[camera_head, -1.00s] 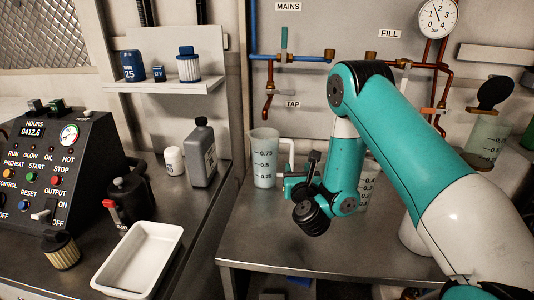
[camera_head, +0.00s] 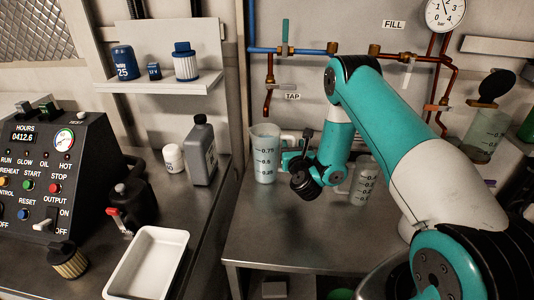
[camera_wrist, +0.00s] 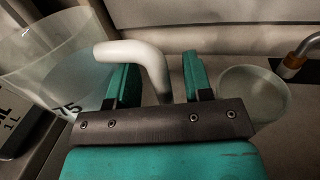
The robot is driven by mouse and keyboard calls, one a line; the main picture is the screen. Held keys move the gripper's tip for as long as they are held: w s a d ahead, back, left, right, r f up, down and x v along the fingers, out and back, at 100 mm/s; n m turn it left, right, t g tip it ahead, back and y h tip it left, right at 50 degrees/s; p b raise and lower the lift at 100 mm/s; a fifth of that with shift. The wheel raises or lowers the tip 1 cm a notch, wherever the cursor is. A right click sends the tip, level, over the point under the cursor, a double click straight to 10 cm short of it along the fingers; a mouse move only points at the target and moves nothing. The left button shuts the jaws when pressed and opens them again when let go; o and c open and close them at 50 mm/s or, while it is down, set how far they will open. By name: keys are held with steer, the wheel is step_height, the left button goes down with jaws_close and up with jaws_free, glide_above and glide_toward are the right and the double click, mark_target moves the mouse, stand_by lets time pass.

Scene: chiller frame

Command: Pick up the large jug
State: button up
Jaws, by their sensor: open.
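The large jug (camera_head: 264,158) is a translucent measuring jug with dark marks up to 0.75. It stands upright on the metal bench at the back wall. Its body also shows at the left of the wrist view (camera_wrist: 60,60), with its pale handle (camera_wrist: 130,50) reaching right. My gripper (camera_head: 292,150) is at the handle side of the jug. In the wrist view my gripper (camera_wrist: 158,78) is open, with the handle's bent part between its two teal fingers. I cannot tell whether either finger touches it. The handle is partly hidden behind my gripper in the head view.
A smaller jug (camera_head: 364,184) stands to the right, partly behind my arm; it also shows in the wrist view (camera_wrist: 252,92). A copper tap (camera_head: 268,90) hangs above the large jug. A grey bottle (camera_head: 201,155) stands left. The front bench (camera_head: 285,230) is clear.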

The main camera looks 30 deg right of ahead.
steer(key=shift+c, duration=0.2)
jaws_close()
steer(key=shift+d, duration=0.1)
steer(key=shift+r, duration=0.1)
